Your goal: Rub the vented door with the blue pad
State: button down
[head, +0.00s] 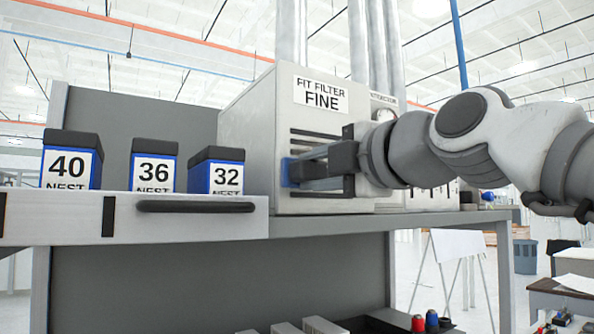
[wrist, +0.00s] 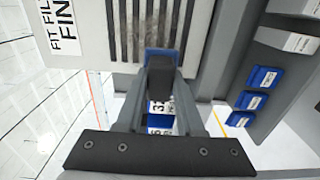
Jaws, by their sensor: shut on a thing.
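The vented door (head: 318,118) is the pale front of a box labelled "FIT FILTER FINE", with dark horizontal slots below the label. In the wrist view the door (wrist: 205,22) and its slots fill the top. The blue pad (head: 286,172) is at the tip of my gripper (head: 300,171), which is shut on it. In the wrist view the blue pad (wrist: 152,51) shows around a dark block between my fingers (wrist: 162,75), in front of the slots' lower ends. I cannot tell whether the pad touches the door. My gripper hides part of the slots.
A pale drawer (head: 120,217) with a dark handle (head: 195,206) juts out at left, holding boxes marked 40 (head: 68,165), 36 (head: 153,168) and 32 (head: 217,172). Several blue bins (wrist: 265,77) show at right in the wrist view. Pipes (head: 358,40) rise behind the filter box.

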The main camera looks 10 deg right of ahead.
jog(key=shift+x, duration=0.85)
